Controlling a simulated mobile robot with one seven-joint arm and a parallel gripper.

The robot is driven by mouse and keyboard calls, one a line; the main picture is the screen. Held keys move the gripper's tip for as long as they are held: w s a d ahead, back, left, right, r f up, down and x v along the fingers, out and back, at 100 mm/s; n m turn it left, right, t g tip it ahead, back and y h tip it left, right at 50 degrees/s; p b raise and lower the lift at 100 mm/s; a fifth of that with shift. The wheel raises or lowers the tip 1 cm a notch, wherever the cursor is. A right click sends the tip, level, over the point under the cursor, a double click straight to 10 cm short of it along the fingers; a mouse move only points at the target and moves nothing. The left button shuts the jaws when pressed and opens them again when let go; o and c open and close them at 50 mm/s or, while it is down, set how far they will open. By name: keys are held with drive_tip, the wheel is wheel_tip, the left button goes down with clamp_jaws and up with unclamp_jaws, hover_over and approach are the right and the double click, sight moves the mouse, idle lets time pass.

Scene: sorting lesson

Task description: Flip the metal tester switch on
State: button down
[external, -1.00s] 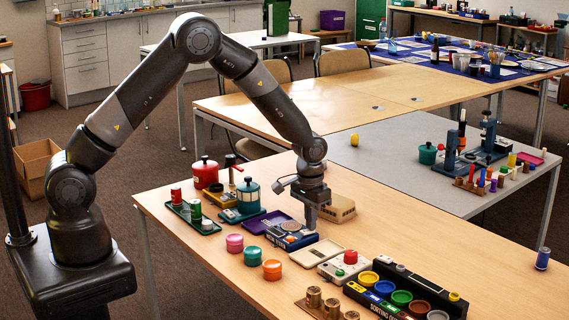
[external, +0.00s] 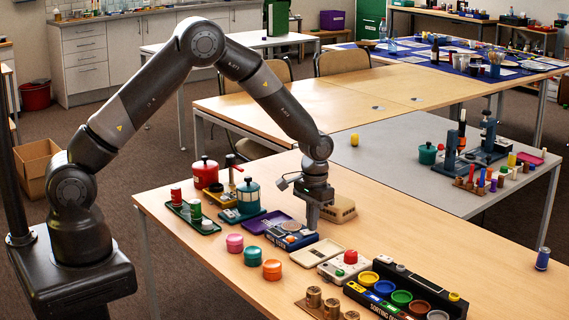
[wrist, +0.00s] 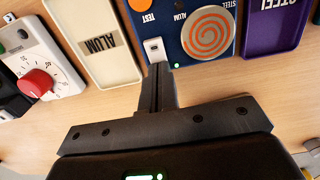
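The metal tester (external: 290,238) is a dark blue box on the near table. In the wrist view the tester (wrist: 185,52) shows an orange spiral disc (wrist: 208,32), an orange TEST button (wrist: 140,4) and a small white switch (wrist: 155,47) near its edge. A small green light (wrist: 176,66) glows beside the switch. My gripper (external: 312,228) is over the tester's right end. In the wrist view my gripper (wrist: 160,70) has its fingers together, with nothing seen between them. Their tips are right at the switch; I cannot tell whether they touch it.
A cream ALUM tray (wrist: 95,45) and a purple STEEL tray (wrist: 272,28) flank the tester. A white box with a red knob (wrist: 38,83) lies farther left in the wrist view. Coloured round tubs (external: 252,256) stand in front of the tester.

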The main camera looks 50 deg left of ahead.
drive_tip(key=shift+s+f+g, duration=0.15)
drive_tip(key=shift+s+f, duration=0.1)
drive_tip(key=shift+s, duration=0.25)
drive_tip(key=shift+s+f+g, duration=0.15)
drive_tip(key=shift+s+f, duration=0.05)
drive_tip(key=shift+s, duration=0.25)
wheel_tip(320, 180, up, 15)
drive_tip(key=w, duration=0.2)
drive_tip(key=s+a+r+t, duration=0.2)
drive_tip(key=s+a+r, duration=0.3)
drive_tip(key=s+r, duration=0.25)
drive_tip(key=s+a+r+t, duration=0.1)
drive_tip(key=s+a+r, duration=0.4)
drive_tip(key=r, duration=0.4)
drive_tip(key=s+a+r+t, duration=0.1)
drive_tip(key=s+a, duration=0.2)
drive_tip(key=s, duration=0.7)
drive_tip(key=s+a+r+t, duration=0.1)
drive_tip(key=s+a+t, duration=0.1)
drive_tip(key=s, duration=0.9)
drive_tip(key=shift+a+t, duration=0.3)
drive_tip(key=shift+a, duration=0.1)
drive_tip(key=shift+r, duration=0.1)
